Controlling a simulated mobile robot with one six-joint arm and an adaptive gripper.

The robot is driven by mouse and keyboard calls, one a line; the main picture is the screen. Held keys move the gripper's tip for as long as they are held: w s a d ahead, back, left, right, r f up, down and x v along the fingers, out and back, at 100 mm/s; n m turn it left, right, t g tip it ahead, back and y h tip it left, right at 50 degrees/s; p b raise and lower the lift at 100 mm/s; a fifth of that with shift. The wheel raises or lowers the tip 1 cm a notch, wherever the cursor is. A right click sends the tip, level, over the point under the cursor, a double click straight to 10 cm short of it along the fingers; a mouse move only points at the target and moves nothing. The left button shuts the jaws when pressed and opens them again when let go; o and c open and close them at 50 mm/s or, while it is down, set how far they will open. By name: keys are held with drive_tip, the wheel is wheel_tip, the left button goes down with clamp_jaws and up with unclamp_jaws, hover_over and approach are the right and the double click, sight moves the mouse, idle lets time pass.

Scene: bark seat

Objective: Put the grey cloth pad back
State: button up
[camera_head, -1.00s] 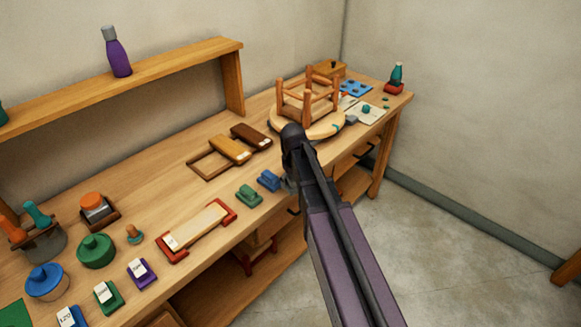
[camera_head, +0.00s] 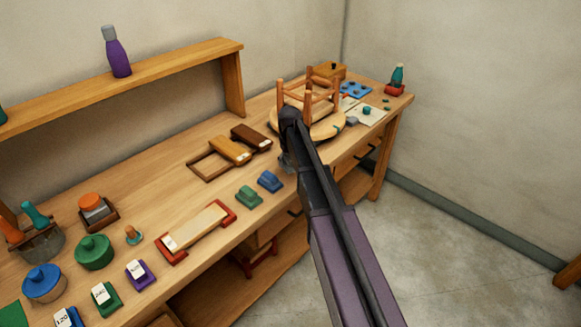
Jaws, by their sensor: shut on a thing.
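My gripper (camera_head: 287,163) is at the far end of my dark arm, low over the bench near the round stool seat (camera_head: 327,130). Only a small grey part of it shows behind the arm. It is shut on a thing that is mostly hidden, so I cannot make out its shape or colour. I cannot clearly identify the grey cloth pad. A small grey block (camera_head: 352,122) lies by the pale sheet, right of the seat, but I cannot tell whether it is cloth.
A blue block (camera_head: 269,181) and a green block (camera_head: 249,196) lie near the bench's front edge. A red-ended holder (camera_head: 197,231) is further left. Wooden frames (camera_head: 228,151) lie behind. The upturned stool's legs (camera_head: 308,106) rise close to my arm. Bare bench (camera_head: 130,180) shows at left.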

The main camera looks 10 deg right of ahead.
sight(289, 166)
drive_tip(key=shift+w, duration=0.1)
drive_tip(key=shift+w, duration=0.3)
drive_tip(key=shift+w+d+f+b, duration=0.1)
drive_tip(key=shift+w+f+b, duration=0.05)
drive_tip(key=shift+f+b, duration=0.35)
drive_tip(key=shift+w+f+b, duration=0.15)
drive_tip(key=shift+f+b, duration=1.2)
drive_tip(key=shift+f, duration=0.2)
drive_tip(key=o, duration=0.8)
drive_tip(key=shift+r, duration=0.1)
drive_tip(key=shift+o, duration=0.2)
drive_tip(key=shift+r, duration=0.1)
wheel_tip(289, 166, up, 12)
drive_tip(key=p, duration=1.2)
